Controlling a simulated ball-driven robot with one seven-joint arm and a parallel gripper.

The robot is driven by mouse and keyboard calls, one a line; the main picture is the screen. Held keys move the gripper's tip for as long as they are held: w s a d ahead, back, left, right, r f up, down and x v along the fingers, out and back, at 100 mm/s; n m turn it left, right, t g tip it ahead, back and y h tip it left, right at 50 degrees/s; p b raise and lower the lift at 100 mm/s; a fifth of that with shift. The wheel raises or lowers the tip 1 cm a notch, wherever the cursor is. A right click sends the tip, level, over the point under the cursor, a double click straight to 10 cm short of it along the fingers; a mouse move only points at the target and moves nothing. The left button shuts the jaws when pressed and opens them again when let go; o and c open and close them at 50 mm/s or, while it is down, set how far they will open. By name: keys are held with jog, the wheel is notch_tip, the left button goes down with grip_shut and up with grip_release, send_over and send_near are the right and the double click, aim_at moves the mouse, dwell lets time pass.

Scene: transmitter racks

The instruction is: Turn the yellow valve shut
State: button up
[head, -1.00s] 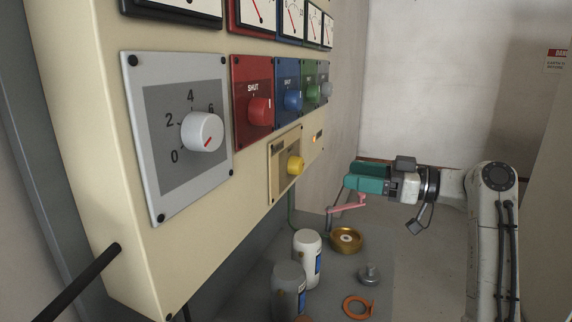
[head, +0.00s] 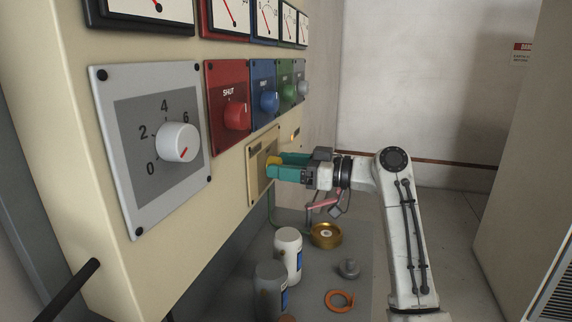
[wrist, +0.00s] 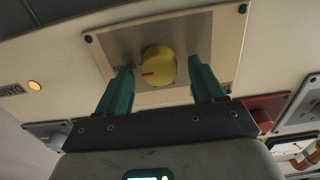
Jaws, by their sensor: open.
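The yellow valve (wrist: 158,66) is a round knob with a red mark on a beige plate (wrist: 222,36) low on the cream panel. In the head view the yellow valve (head: 273,161) is mostly hidden behind my fingers. My gripper (wrist: 160,84) has green fingers, open, one on each side of the knob. In the wrist view a gap shows between each finger and the knob. In the head view my gripper (head: 281,166) reaches the plate from the right. I cannot tell whether any finger touches the knob.
A red valve (head: 237,116), a blue valve (head: 269,102) and a green valve (head: 289,92) sit above on the panel. A large white dial (head: 178,142) is at left.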

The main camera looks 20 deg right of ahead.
jog(key=shift+c, duration=0.5)
jog(key=c, duration=1)
jog(key=shift+o, duration=0.2)
jog(key=shift+f+b, duration=0.2)
jog(key=shift+b, duration=0.4)
jog(key=n+b, duration=1.7)
jog(key=b, duration=0.1)
jog(key=shift+s+a+f+n+b, duration=0.1)
jog(key=shift+s+f+n+b, duration=0.05)
jog(key=shift+n+b, duration=0.25)
